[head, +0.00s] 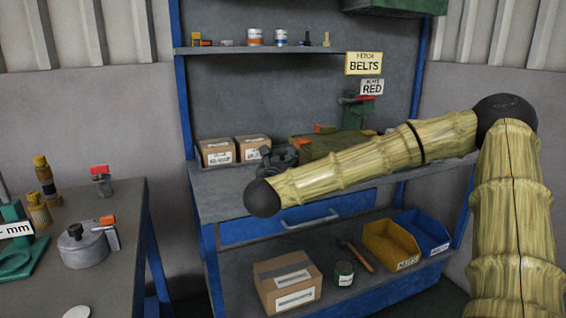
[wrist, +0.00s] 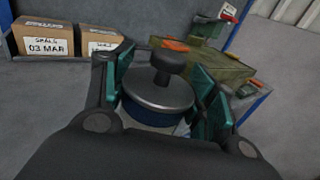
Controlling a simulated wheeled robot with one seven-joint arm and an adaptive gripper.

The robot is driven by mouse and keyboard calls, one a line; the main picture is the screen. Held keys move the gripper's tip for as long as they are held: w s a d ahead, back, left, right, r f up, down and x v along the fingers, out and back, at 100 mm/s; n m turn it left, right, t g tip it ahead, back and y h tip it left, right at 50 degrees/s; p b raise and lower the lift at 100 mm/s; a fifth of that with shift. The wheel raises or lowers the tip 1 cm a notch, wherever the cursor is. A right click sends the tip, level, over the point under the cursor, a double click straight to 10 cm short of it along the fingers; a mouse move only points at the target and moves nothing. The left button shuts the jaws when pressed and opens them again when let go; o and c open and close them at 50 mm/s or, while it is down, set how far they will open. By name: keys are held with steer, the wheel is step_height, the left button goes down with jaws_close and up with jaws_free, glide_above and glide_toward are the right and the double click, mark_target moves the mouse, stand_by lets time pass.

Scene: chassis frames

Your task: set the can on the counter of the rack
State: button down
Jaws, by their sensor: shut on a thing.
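My gripper (wrist: 160,98) is shut on a can (wrist: 157,100) with a round silver lid, a black knob and a dark blue side. The teal finger pads press it from left and right in the wrist view. In the head view my gripper (head: 277,157) is over the counter of the rack (head: 222,181), partly behind my arm, and the can cannot be made out there. The can's bottom is hidden, so I cannot tell whether it touches the counter.
Cardboard boxes (head: 217,152) stand left of my gripper on the counter. A green case (head: 312,146) with orange parts lies behind it to the right. The lower shelf holds a box (head: 287,281), a dark can (head: 343,272), a hammer and bins (head: 391,243). Bare counter shows at the front left.

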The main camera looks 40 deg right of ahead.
steer(key=shift+w+d+f, duration=0.5)
steer(key=shift+w+f, duration=0.25)
steer(key=shift+w, duration=1.05)
steer(key=shift+w+d+f, duration=0.55)
steer(key=shift+w+f, duration=0.2)
steer(key=shift+w, duration=1.05)
steer(key=shift+w+d+f, duration=0.5)
steer(key=shift+w+f, duration=0.25)
steer(key=shift+w, duration=1.05)
steer(key=shift+f, duration=0.1)
steer(key=shift+c, duration=2.4)
jaws_free()
steer(key=v, duration=1.2)
